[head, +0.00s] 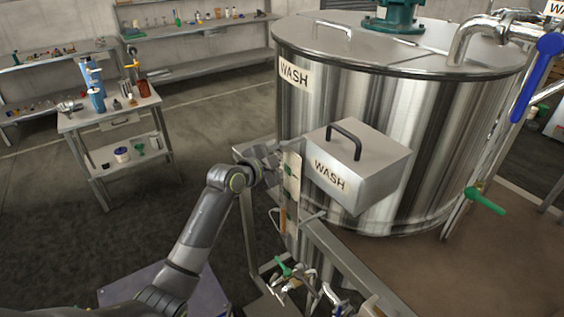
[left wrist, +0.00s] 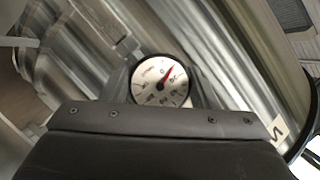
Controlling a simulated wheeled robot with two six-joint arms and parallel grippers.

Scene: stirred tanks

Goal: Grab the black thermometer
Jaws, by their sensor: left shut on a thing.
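In the left wrist view a round dial thermometer (left wrist: 160,81) has a white face, a red needle and a dark rim. It sits between the two dark fingers of my left gripper (left wrist: 161,88), which is shut on it. In the head view my left gripper (head: 273,160) is beside the steel tank, at the left of a grey box. The thermometer cannot be made out there. Whether it is still fitted to something behind it is hidden. My right gripper is not in view.
The large steel tank (head: 400,110) labelled WASH stands close, with the WASH box (head: 376,158) in front. Pipes with a green-handled valve (head: 285,268) lie below. A side table (head: 112,112) with bottles is at the left. Open floor (head: 150,195) lies between.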

